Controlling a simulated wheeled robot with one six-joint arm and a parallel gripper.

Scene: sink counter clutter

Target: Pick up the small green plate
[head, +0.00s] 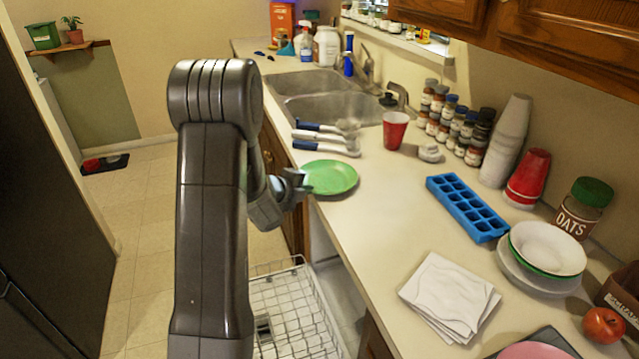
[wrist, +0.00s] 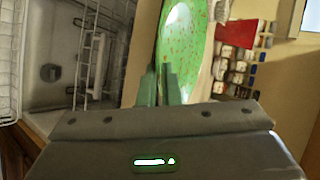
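The small green plate (head: 330,177) lies near the left front edge of the counter, by the sink, in the head view. In the wrist view the plate (wrist: 185,55) is green with reddish specks and runs up from my fingertips. My gripper (head: 296,186) is at the plate's left rim. In the wrist view the two fingers of my gripper (wrist: 160,82) are close together at the near rim, which seems to sit between them. The exact contact is partly hidden. The plate looks flat, with no clear gap above the counter (head: 375,225).
Blue-and-white handled brushes (head: 325,140) lie just behind the plate. A red cup (head: 395,130) and blue ice tray (head: 467,207) stand to the right. White napkins (head: 450,297) lie nearer. An open dishwasher rack (head: 290,310) is below the counter edge. Counter right of the plate is clear.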

